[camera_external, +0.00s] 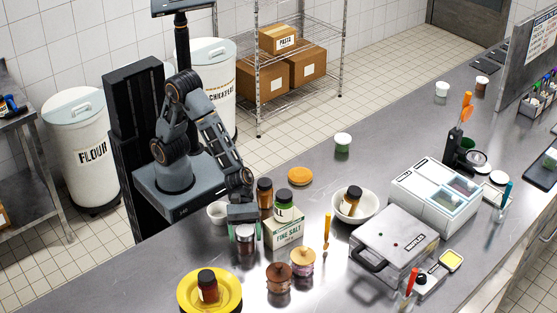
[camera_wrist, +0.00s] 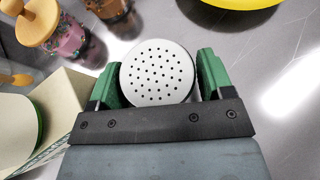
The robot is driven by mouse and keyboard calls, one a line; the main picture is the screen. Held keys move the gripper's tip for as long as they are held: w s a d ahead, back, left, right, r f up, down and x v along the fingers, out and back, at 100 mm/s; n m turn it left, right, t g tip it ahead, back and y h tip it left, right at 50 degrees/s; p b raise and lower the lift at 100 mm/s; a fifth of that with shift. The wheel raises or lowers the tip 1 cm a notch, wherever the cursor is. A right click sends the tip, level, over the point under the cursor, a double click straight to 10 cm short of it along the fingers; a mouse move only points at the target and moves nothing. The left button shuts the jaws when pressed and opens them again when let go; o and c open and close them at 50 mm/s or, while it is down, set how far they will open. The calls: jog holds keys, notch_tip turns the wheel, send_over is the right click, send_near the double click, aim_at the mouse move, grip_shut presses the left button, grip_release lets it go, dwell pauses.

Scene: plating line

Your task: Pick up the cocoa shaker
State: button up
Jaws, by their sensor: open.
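The cocoa shaker (camera_wrist: 157,72) shows from above in the wrist view as a round pale lid with many small holes. In the external view the shaker (camera_external: 245,240) stands upright on the steel counter, a dark jar with a light top. My gripper (camera_wrist: 158,85) has its two green fingers on either side of the lid. It is open, and the fingers are close to the lid's sides; I cannot tell whether they touch it. In the external view my gripper (camera_external: 244,226) reaches down over the shaker, hiding part of it.
A fine salt box (camera_external: 284,234) with a green-lidded jar on it stands close on the right. A brown jar (camera_external: 265,195) stands behind. A yellow plate (camera_external: 186,292) bearing a jar lies in front. Two wooden-topped jars (camera_external: 279,279) (camera_external: 303,262) stand to the right.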

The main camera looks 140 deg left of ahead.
jog(key=c, duration=0.7)
jog(key=shift+c, duration=0.2)
